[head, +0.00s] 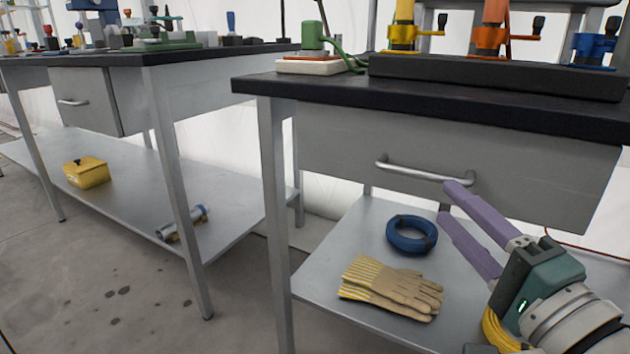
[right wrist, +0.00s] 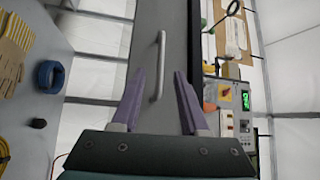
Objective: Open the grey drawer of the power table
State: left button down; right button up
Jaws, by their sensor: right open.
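The grey drawer (head: 340,140) of the near table is shut, flush under the black top, and has a silver bar handle (head: 420,171). My right gripper (head: 449,202) comes in from the lower right with its purple fingers apart at the right end of the handle. In the right wrist view the open fingers (right wrist: 156,75) stand on either side of the line of the handle (right wrist: 157,66), with the drawer front (right wrist: 157,25) ahead. I cannot tell how much gap is left between fingertips and handle. My left gripper is not in view.
On the lower shelf lie a blue coil (head: 411,234) and tan work gloves (head: 390,286). Yellow, orange and blue fixtures stand on a dark block (head: 490,76) on the table. A second table at left has a drawer (head: 90,102) and a yellow box (head: 86,172).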

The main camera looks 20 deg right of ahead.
aim_at(420, 177)
jog(key=w, duration=0.3)
jog(key=w+r+b, duration=0.1)
jog(key=w, duration=0.1)
jog(key=w+b, duration=0.1)
jog(key=w, duration=0.2)
jog(key=shift+w+d+r, duration=0.15)
jog(key=shift+w+d, duration=0.15)
jog(key=shift+w, duration=0.05)
grip_shut()
dwell(0.9)
